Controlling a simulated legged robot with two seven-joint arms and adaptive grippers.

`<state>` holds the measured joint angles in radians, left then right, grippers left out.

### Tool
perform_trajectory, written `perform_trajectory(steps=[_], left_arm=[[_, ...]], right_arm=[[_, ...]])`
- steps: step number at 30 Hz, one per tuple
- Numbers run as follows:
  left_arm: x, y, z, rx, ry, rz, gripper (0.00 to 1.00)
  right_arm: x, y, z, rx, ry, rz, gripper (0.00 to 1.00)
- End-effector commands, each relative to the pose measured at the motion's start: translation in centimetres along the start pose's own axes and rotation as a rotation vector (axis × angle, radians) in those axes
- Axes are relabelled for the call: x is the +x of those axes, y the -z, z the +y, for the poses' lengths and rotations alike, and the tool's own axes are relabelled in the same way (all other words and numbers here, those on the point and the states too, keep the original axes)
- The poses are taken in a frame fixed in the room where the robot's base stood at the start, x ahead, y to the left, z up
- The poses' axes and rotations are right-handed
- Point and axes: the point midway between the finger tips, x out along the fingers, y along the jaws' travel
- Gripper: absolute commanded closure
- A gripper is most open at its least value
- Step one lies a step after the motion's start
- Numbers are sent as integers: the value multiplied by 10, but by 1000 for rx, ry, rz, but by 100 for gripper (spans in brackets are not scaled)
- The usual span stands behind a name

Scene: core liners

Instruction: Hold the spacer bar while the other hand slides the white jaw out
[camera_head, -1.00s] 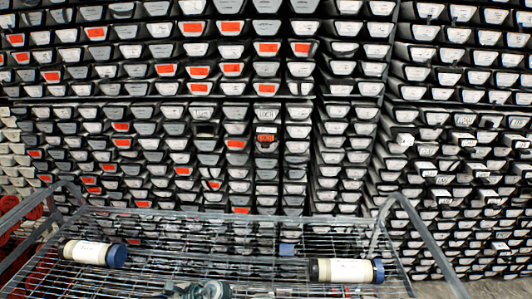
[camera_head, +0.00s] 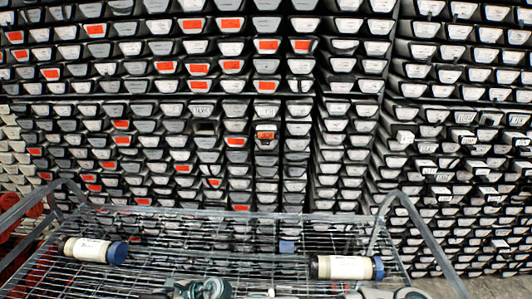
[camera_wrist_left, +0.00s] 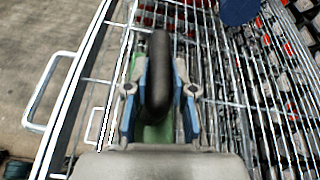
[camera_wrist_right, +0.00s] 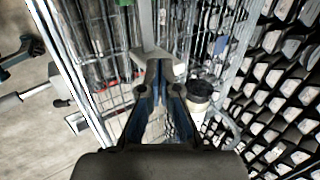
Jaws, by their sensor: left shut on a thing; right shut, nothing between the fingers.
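My left gripper (camera_wrist_left: 160,70) is shut on a dark rounded bar (camera_wrist_left: 158,95), which seems to be the spacer bar. A green part (camera_wrist_left: 137,75) shows behind it, between the blue-sided fingers. My right gripper (camera_wrist_right: 161,75) is shut and empty. A pale angled piece (camera_wrist_right: 148,35), perhaps the white jaw, lies just beyond its fingertips; whether they touch I cannot tell. In the head view, part of my left gripper (camera_head: 205,289) shows at the bottom edge and part of my right arm at the bottom right. How the bar and the pale piece join is hidden.
A wire cart shelf (camera_head: 225,216) with raised side handles lies below. White tubes with blue caps lie on it at left (camera_head: 90,250) and right (camera_head: 345,267). A wall of stacked trays (camera_head: 265,110) stands behind.

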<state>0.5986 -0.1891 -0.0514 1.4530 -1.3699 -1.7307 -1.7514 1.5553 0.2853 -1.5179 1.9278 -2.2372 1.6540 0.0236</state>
Motion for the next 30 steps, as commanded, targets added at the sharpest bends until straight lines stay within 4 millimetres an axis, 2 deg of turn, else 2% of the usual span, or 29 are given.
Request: perform_trajectory(steps=[4, 14, 15, 17, 18, 26, 30], left_arm=[[1, 4, 2, 7, -3, 7, 100], [1, 4, 1, 7, -3, 8, 100], [1, 4, 1, 7, -3, 8, 66], [1, 4, 1, 6, -2, 7, 51], [1, 3, 1, 5, -2, 6, 47], [-1, 0, 1, 1, 0, 3, 47], [-13, 1, 0, 1, 2, 4, 47]], right_arm=[[-7, 0, 0, 0, 0, 0, 100], [-7, 0, 1, 0, 0, 0, 100], [-7, 0, 1, 0, 0, 0, 100], [-8, 0, 1, 0, 0, 0, 100], [-8, 0, 1, 0, 0, 0, 100], [-9, 0, 1, 0, 2, 0, 100], [-9, 0, 1, 0, 1, 0, 100]])
